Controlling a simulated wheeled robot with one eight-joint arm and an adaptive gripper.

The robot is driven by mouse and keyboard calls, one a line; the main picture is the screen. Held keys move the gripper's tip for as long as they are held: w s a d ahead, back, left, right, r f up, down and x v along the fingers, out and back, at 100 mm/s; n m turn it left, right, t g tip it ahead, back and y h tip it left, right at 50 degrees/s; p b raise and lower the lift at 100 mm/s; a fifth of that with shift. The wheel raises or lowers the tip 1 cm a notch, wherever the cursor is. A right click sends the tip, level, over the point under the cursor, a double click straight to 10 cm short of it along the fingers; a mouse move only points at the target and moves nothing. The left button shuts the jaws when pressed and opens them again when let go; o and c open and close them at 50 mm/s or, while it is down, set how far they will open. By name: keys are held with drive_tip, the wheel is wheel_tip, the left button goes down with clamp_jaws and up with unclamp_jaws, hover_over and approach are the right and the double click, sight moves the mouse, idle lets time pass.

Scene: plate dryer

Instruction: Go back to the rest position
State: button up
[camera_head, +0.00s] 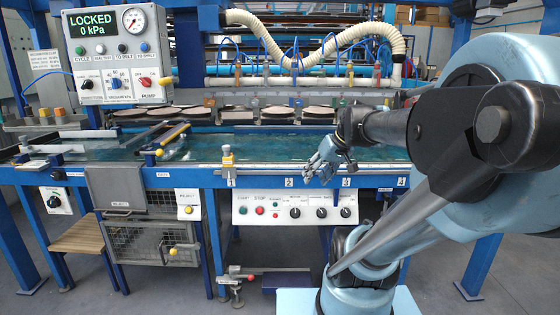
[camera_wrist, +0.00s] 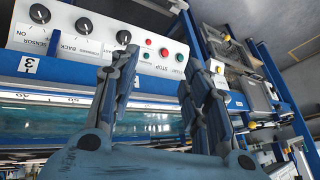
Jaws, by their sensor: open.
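My gripper (camera_head: 322,168) hangs at the front edge of the blue machine, by the rail between the marks 2 and 3. In the wrist view, my gripper's two fingers (camera_wrist: 162,85) stand apart with nothing between them. The front rail (camera_head: 260,172) of the plate dryer runs behind the fingers. The display (camera_head: 92,22) reads LOCKED and 0 kPa. No separate rest mark shows in either view.
A control panel (camera_head: 295,208) with knobs and buttons hangs below the rail; it also shows in the wrist view (camera_wrist: 110,38). A yellow clamp (camera_head: 227,158) sits on the rail near mark 1. A wire-mesh reject bin (camera_head: 150,240) and a wooden stool (camera_head: 80,237) stand at the left.

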drive_tip(key=s+d+f+m+g+h, duration=0.2)
drive_tip(key=s+d+f, duration=0.5)
drive_tip(key=s+f, duration=0.5)
drive_tip(key=shift+s+f+m+h, duration=0.3)
drive_tip(key=shift+m+h, duration=0.2)
drive_tip(key=shift+h, duration=0.7)
drive_tip(key=shift+w, duration=0.1)
drive_tip(key=shift+w+f+g, duration=0.25)
drive_tip(key=shift+w+g, duration=0.05)
drive_tip(key=shift+w, duration=0.15)
